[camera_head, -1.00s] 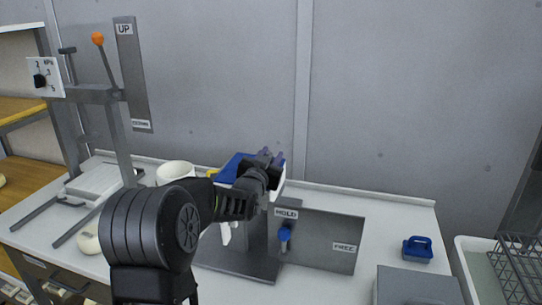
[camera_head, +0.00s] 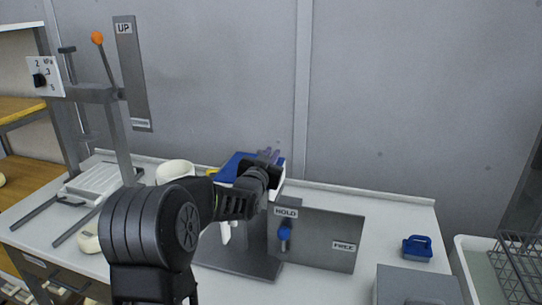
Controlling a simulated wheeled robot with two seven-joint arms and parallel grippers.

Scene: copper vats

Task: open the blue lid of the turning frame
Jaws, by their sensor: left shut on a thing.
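The blue lid (camera_head: 234,164) lies on top of the turning frame's white box (camera_head: 279,184), behind my left arm. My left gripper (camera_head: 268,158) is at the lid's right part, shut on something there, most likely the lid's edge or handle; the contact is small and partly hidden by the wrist. The frame's grey stand (camera_head: 248,262) sits on the table below. A plate marked HOLD and FREE (camera_head: 325,240) stands at its right with a blue knob (camera_head: 285,234) under HOLD. My right gripper is out of view.
A white pot (camera_head: 175,172) stands left of the frame. A lever stand (camera_head: 120,140) with an orange knob is at the far left. A blue-handled block (camera_head: 417,249), a grey box (camera_head: 415,287) and a wire basket (camera_head: 518,262) are at the right. The table's back right is clear.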

